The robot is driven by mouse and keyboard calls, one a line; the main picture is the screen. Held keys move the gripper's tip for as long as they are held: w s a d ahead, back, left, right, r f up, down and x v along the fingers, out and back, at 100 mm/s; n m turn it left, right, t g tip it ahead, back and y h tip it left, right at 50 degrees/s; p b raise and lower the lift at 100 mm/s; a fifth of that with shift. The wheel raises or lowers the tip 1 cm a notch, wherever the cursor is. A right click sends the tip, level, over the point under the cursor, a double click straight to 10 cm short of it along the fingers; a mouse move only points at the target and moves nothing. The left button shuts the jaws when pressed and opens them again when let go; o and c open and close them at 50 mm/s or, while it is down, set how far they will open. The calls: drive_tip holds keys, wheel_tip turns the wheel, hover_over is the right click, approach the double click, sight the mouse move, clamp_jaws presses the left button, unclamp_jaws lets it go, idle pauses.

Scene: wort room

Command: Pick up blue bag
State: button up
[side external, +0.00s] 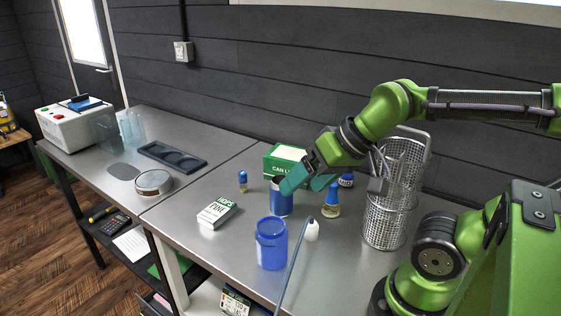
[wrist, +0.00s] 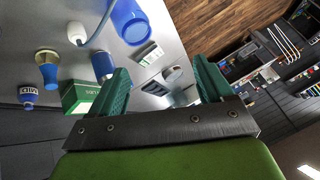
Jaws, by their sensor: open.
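I cannot make out a blue thing that is clearly a bag. A blue can (side external: 280,203) stands on the metal table; in the wrist view (wrist: 102,64) it is beside the left finger. A translucent blue jar (side external: 271,246) stands nearer the camera and shows at the top of the wrist view (wrist: 131,22). A flat blue piece (side external: 84,104) lies on the white machine at the far left. My gripper (side external: 304,184) has teal fingers, parted and empty in the wrist view (wrist: 160,68). It is above the table by the blue can, partly overlapping it in the side view.
A green box (side external: 286,158), small blue-capped bottles (side external: 331,200) and wire baskets (side external: 388,220) crowd the right side. A white-green pack (side external: 217,212) and a white bottle with a long tube (side external: 311,231) stand nearby. The front-left metal tabletop (side external: 190,246) is clear.

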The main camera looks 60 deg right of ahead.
drive_tip(key=m+g+h, duration=0.2)
drive_tip(key=m+g, duration=0.5)
drive_tip(key=m, duration=1.6)
hover_over(347, 175)
drive_tip(key=a, duration=0.1)
wheel_tip(347, 175, down, 8)
drive_tip(key=d+m, duration=0.3)
drive_tip(key=m, duration=0.4)
drive_tip(key=f, duration=1.5)
drive_tip(key=shift+w+f, duration=0.3)
drive_tip(key=c, duration=1.1)
